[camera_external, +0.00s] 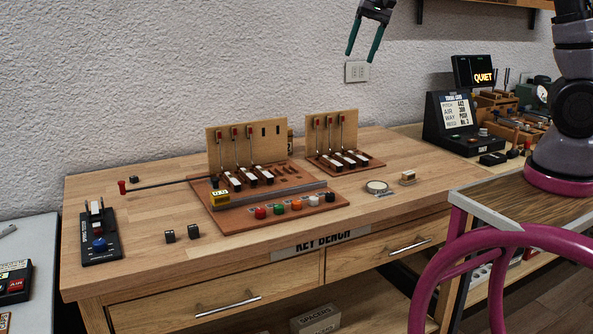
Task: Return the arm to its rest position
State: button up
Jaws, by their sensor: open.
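My gripper (361,57) hangs at the top of the picture, high above the back of the wooden bench (130,185), in front of the white wall. Its two dark green fingers point down and stand apart, with nothing between them. The upper part of the gripper is cut off by the picture's top edge. My arm (575,105) rises at the right from its purple-ringed base and leaves the frame at the top, so its middle links are hidden.
The bench holds two upright key boards (247,138) (333,128), a black device (100,235), small dark cubes (170,237) and a round dish (377,187). A black stand with a card (455,120) and a "QUIET" screen (473,72) stand right. Space around my gripper looks clear.

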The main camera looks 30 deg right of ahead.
jog(key=s+d+r+t, duration=0.1)
jog(key=s+d+r, duration=0.3)
jog(key=d, duration=0.4)
jog(key=s+d+r+t, duration=0.2)
jog(key=s+d+r, duration=0.25)
jog(key=d, duration=0.35)
jog(key=s+d+f+t, duration=0.1)
jog(key=s+d+t, duration=0.1)
jog(key=s+d, duration=0.6)
jog(key=s, duration=0.4)
jog(key=shift+d+f+h, duration=0.15)
jog(key=shift+f+h, duration=0.25)
dwell(0.5)
